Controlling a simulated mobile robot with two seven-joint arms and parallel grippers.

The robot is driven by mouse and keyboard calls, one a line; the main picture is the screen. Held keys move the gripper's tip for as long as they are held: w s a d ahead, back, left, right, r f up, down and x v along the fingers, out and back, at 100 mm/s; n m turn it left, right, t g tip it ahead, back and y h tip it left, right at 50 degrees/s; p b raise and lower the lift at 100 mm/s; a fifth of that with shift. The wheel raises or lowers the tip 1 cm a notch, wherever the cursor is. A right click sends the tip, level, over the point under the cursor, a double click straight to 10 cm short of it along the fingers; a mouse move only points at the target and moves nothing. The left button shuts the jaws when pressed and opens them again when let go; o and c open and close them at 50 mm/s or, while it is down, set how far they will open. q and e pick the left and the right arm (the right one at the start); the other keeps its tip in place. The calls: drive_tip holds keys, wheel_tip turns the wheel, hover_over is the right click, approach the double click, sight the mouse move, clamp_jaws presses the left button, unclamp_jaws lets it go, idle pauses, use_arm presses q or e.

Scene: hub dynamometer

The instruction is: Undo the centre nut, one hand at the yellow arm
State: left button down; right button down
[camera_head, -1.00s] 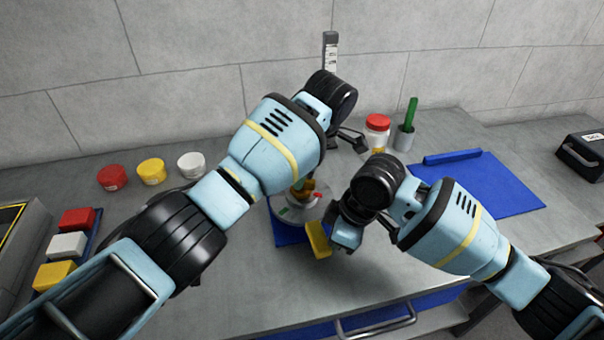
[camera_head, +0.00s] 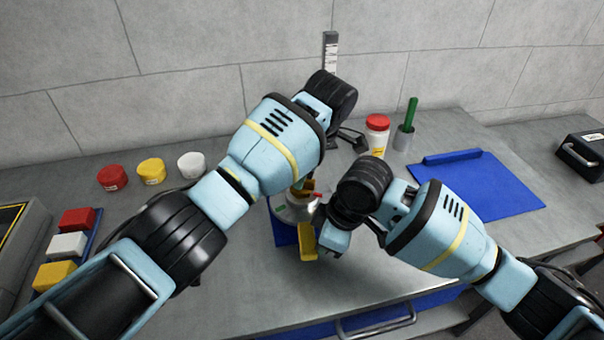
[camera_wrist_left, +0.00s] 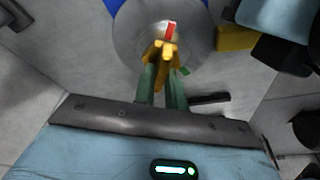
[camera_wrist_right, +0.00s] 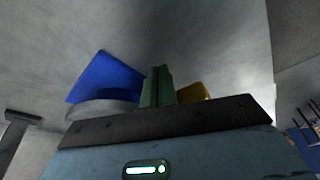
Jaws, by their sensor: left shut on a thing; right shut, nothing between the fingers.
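The gold centre nut (camera_wrist_left: 160,50) is on top of a round grey hub (camera_wrist_left: 190,35), which has red and green marks. My left gripper (camera_wrist_left: 161,72) is above the hub, its green fingers shut on the nut. In the head view my left wrist hides most of the nut. The yellow arm (camera_head: 307,241) sticks out from the hub's near side; it also shows in the left wrist view (camera_wrist_left: 236,38). My right gripper (camera_wrist_right: 158,75) is shut and empty, close beside the yellow arm (camera_wrist_right: 193,92) on its right in the head view. I cannot tell whether they touch.
Red, yellow and white tubs (camera_head: 191,165) are at the back left. A red-lidded jar (camera_head: 378,135) and a cup (camera_head: 404,138) with a green stick stand behind, near a blue board (camera_head: 490,183). The front bench is clear.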

use_arm(q)
drive_tip(key=shift+r, duration=0.1)
use_arm(e)
drive_tip(key=shift+s+a, duration=0.2)
drive_tip(key=shift+a, duration=0.8)
use_arm(q)
drive_tip(key=c, duration=0.9)
unclamp_jaws()
drive_tip(key=shift+w+a+r+v, duration=0.1)
drive_tip(key=shift+a+v, duration=0.15)
drive_tip(key=shift+v, duration=0.95)
drive_tip(key=shift+w+a+r+v, duration=0.1)
drive_tip(key=shift+a+v, duration=0.2)
drive_tip(key=shift+v, duration=0.85)
drive_tip(key=shift+w+a+v, duration=0.1)
drive_tip(key=shift+a+v, duration=0.15)
drive_tip(key=shift+v, duration=0.95)
